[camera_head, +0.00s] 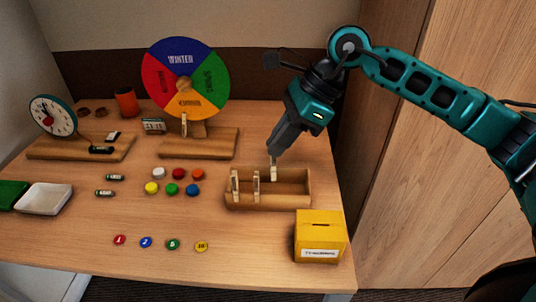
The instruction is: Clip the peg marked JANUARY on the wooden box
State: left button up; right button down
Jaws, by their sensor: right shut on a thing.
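The open wooden box (290,203) stands at the right of the table. Two wooden pegs, a left one (235,183) and a middle one (256,184), stand upright at its left part. My right gripper (273,155) points down over the box and is shut on a third pale wooden peg (273,172). That peg is upright at the box's back side; I cannot tell whether it touches the wall. The markings on the pegs are too small to read, so I cannot tell which says JANUARY. Another peg (184,124) is on the season wheel. My left gripper is out of view.
A yellow box (320,236) stands just in front of the wooden box. The season wheel (208,75) on its wooden base and a clock (52,116) stand behind and left. Several coloured caps and numbered discs lie mid-table.

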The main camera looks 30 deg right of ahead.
jog(key=f+b, duration=0.1)
jog(key=d+f+m+b, duration=0.1)
jog(key=f+b, duration=0.1)
jog(key=f+m+t+b, duration=0.1)
jog(key=f+b, duration=0.1)
jog(key=shift+d+h, duration=0.2)
jog(key=shift+h, duration=0.1)
dwell(0.5)
jog(key=shift+b, duration=0.3)
dwell(1.1)
jog(key=shift+f, duration=0.15)
dwell(0.3)
jog(key=shift+f+b, duration=0.65)
jog(key=shift+f, duration=0.15)
dwell(0.3)
